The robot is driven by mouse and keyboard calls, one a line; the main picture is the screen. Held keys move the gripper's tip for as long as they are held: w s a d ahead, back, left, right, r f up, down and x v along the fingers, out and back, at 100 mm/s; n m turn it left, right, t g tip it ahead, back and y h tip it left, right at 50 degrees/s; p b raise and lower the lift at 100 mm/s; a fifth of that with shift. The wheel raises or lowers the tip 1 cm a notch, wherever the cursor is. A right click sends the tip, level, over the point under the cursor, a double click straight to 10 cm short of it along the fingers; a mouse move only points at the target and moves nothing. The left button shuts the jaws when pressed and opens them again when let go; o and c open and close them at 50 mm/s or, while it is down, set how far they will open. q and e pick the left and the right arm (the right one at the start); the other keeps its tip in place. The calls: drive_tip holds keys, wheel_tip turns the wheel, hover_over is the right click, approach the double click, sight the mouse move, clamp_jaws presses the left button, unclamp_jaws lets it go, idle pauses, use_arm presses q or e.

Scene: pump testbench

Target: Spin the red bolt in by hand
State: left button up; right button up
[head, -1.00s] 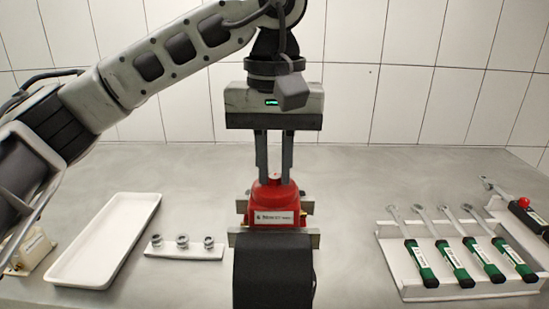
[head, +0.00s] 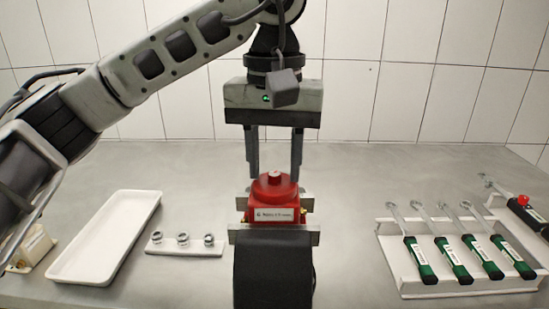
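The red pump body (head: 272,196) sits in a grey clamp-like holder at the middle of the bench. A small stub (head: 274,175) stands up at the centre of its round top. It may be the head of the red bolt, but it is too small to tell. My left gripper (head: 274,176) points straight down over the pump. Its two fingers are spread apart, one on each side of the stub, with clear gaps and nothing held. My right gripper is not in view.
A white tray (head: 66,262) and a strip with several sockets (head: 160,251) lie left. A white rack (head: 440,292) with several green-handled wrenches stands right, beside a red-knobbed black tool (head: 523,212). A black block (head: 273,285) stands in front of the pump. A tiled wall is behind.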

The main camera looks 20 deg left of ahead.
sight(274, 174)
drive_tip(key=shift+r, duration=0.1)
